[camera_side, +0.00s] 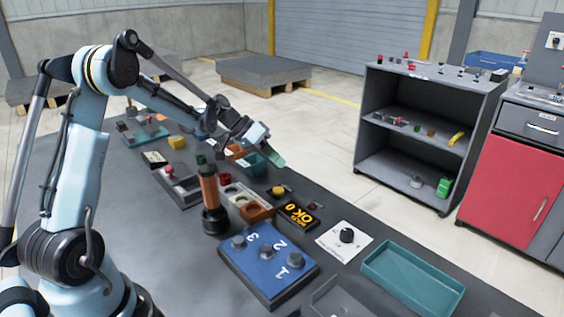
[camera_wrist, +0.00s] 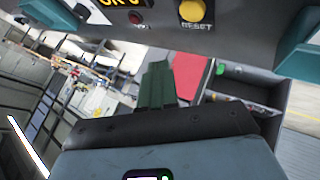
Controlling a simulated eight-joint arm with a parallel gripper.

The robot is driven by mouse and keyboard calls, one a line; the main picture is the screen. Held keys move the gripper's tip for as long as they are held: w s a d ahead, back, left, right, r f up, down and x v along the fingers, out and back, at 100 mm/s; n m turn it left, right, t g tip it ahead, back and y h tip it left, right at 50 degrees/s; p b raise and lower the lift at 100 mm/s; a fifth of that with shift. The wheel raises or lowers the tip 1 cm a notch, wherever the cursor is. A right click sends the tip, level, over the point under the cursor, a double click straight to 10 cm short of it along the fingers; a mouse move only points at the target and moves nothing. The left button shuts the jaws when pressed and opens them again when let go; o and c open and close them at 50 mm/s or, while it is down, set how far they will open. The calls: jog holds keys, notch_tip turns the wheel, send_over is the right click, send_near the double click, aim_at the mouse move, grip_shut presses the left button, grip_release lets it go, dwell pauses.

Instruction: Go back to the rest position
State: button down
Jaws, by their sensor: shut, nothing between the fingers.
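My gripper (camera_side: 274,158) is held above the bench on the far side, with its green fingers pointing right and slightly down. In the wrist view the green fingers (camera_wrist: 156,84) are together with nothing between them. No object hangs from the gripper. The fingers are apart from the bench parts below them. In the wrist view the yellow RESET button (camera_wrist: 193,11) and a red button (camera_wrist: 137,17) show at the top edge, beyond the fingers.
On the dark bench (camera_side: 150,225) stand an upright brown-and-black post (camera_side: 210,192), a numbered blue panel (camera_side: 262,279), an OK display (camera_side: 298,214), a white dial plate (camera_side: 330,246) and a teal tray (camera_side: 440,302). A grey shelf (camera_side: 420,147) stands beyond the bench.

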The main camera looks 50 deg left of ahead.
jog(key=s+d+r+y, duration=0.3)
jog(key=s+d+r, duration=0.3)
jog(key=s+d, duration=0.15)
jog(key=s+d+t+y, duration=0.1)
jog(key=s+d+y, duration=0.2)
jog(key=s, duration=0.8)
jog(key=shift+d+n+y, duration=0.3)
jog(key=shift+d, duration=0.95)
